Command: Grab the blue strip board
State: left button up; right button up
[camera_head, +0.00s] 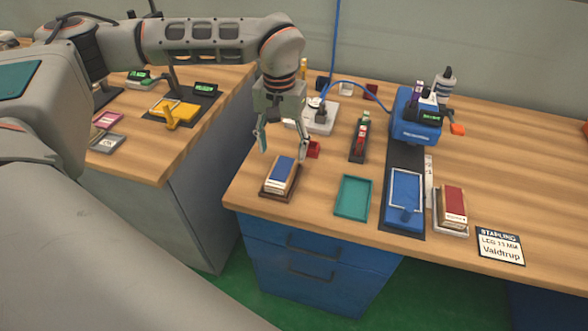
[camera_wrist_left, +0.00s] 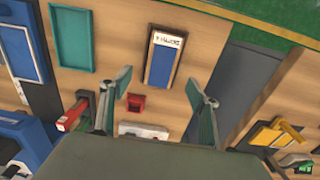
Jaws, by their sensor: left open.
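The blue strip board (camera_head: 281,172) is the blue top of a small stack of boards in a brown holder (camera_head: 267,192) near the front left corner of the bench. In the left wrist view the board (camera_wrist_left: 161,64) lies beyond my fingertips, with a white lettered strip at one end. My left gripper (camera_head: 283,154) is open and empty, pointing down above and just behind the stack. Its two fingers also show in the left wrist view (camera_wrist_left: 158,80), spread apart and not touching the board. My right gripper is not in view.
A small red block (camera_head: 313,150) sits close to the right fingertip. A teal tray (camera_head: 353,197), a blue machine (camera_head: 416,118) with a blue plate, and a red-topped stack (camera_head: 453,202) stand to the right. A gap separates this bench from the left one, which holds a yellow device (camera_head: 176,113).

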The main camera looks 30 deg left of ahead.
aim_at(281, 171)
pick_arm(q)
jog(key=f, duration=0.4)
jog(key=s+f, duration=0.1)
jog(key=f, duration=0.1)
jog(key=shift+f, duration=0.35)
jog(key=shift+w+f+b, duration=0.1)
jog(key=shift+f+b, duration=0.2)
jog(key=shift+f, duration=0.2)
jog(key=c, duration=1.2)
